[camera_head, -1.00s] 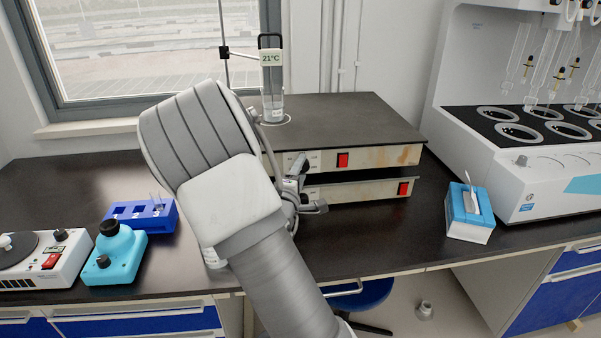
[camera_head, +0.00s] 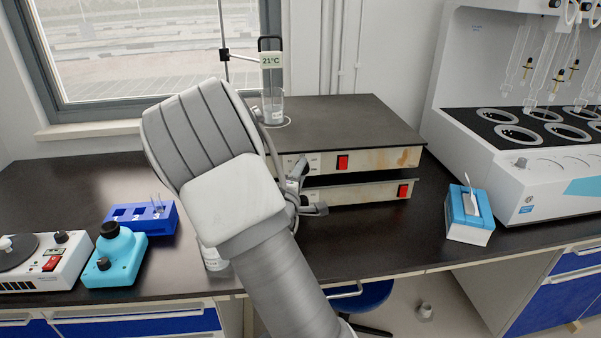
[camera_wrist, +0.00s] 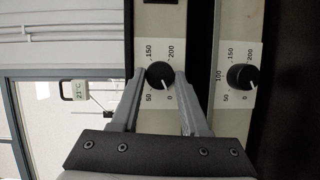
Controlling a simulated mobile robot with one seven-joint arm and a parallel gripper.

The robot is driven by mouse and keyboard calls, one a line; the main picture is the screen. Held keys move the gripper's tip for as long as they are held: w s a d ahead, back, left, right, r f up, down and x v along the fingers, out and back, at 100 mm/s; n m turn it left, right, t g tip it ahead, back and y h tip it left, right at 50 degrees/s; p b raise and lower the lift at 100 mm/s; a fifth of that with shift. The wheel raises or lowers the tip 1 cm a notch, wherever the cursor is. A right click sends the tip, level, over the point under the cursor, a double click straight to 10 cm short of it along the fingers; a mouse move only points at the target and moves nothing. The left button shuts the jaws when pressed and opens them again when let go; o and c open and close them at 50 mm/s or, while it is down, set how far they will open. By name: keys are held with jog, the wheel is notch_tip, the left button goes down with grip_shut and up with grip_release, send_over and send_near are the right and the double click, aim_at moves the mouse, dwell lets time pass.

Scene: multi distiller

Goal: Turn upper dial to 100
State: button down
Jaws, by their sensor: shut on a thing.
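The upper dial (camera_wrist: 160,75) is a round black knob on a white scale plate, at the left of the two dials in the sideways wrist view. My gripper (camera_wrist: 161,73) is shut on it, one finger on each side. A pale mark on the knob appears to point toward 0. The 50, 150, 200 and 0 labels show; the 100 label is hidden by the left finger. The lower dial (camera_wrist: 243,77) is free, its mark also near 0. In the head view, the upper hotplate unit (camera_head: 385,158) sits above the lower one (camera_head: 372,193); my arm covers their dials.
A beaker (camera_head: 272,107) with a 21°C display (camera_head: 271,60) stands on the upper unit. A blue tube rack (camera_head: 143,217) and cyan device (camera_head: 116,258) stand left. A tissue box (camera_head: 467,220) and distiller (camera_head: 548,165) are right. Bench between units and tissue box is clear.

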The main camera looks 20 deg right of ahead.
jog(key=m+y+b, duration=0.2)
jog(key=m+b, duration=0.1)
jog(key=m+y+b, duration=0.2)
jog(key=m, duration=0.2)
jog(key=d+m+y+b, duration=0.1)
jog(key=m+y+b, duration=0.1)
jog(key=m+b, duration=0.1)
jog(key=shift+s+r+m+g+b, duration=0.15)
jog(key=shift+m+g+b, duration=0.25)
jog(key=shift+m, duration=0.3)
jog(key=m+y+p, duration=0.1)
jog(key=p, duration=0.1)
jog(key=m+y+p, duration=0.1)
jog(key=m+p, duration=0.1)
jog(key=m+t+y+p, duration=0.1)
jog(key=m+p, duration=0.1)
jog(key=p, duration=0.1)
jog(key=shift+d+r+y, duration=0.15)
jog(key=shift+r+y, duration=0.2)
jog(key=shift+y, duration=0.05)
jog(key=shift+f, duration=0.1)
dwell(0.3)
